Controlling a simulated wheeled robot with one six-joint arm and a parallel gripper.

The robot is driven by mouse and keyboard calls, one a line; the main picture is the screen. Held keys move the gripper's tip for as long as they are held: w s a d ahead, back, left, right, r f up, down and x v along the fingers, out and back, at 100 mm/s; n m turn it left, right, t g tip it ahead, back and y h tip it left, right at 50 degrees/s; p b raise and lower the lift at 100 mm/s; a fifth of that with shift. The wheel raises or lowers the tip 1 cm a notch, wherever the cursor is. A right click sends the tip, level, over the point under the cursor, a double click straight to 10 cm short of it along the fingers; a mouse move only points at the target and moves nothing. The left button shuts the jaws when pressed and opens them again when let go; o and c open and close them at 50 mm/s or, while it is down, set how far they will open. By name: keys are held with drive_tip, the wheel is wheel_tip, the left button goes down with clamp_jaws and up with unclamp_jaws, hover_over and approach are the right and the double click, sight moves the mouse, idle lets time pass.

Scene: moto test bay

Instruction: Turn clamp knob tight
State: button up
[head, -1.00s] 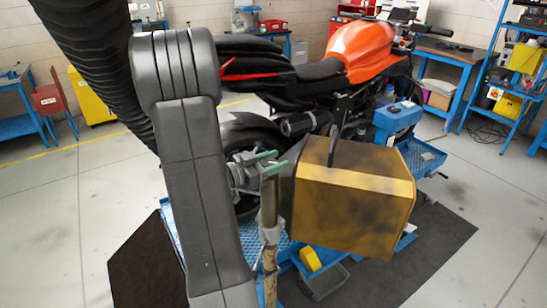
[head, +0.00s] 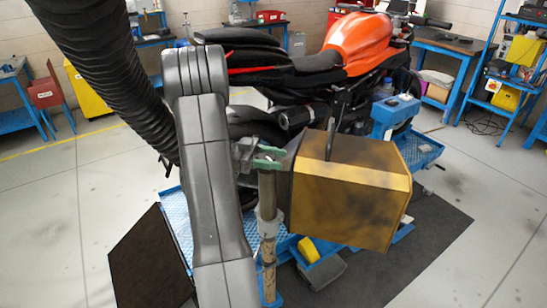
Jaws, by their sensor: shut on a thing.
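My gripper (head: 269,157) has green fingers and sits at the top of an upright, worn metal post (head: 267,196). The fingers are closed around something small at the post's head. The clamp knob itself is mostly hidden by them, so I cannot make out its shape or how tight it is. A grey collar (head: 268,224) sits lower on the post. A large scuffed gold-brown box (head: 345,215) stands just right of the post, close to the fingertips.
An orange and black motorcycle (head: 357,45) stands behind on a blue lift (head: 172,207). A black hose (head: 115,75) hangs at upper left. A blue shelf (head: 505,75) stands at far right. Open floor lies left and right.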

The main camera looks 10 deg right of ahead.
drive_tip(key=shift+m+g+y, duration=0.3)
drive_tip(key=shift+m+g, duration=0.1)
drive_tip(key=shift+g, duration=0.2)
drive_tip(key=o, duration=1)
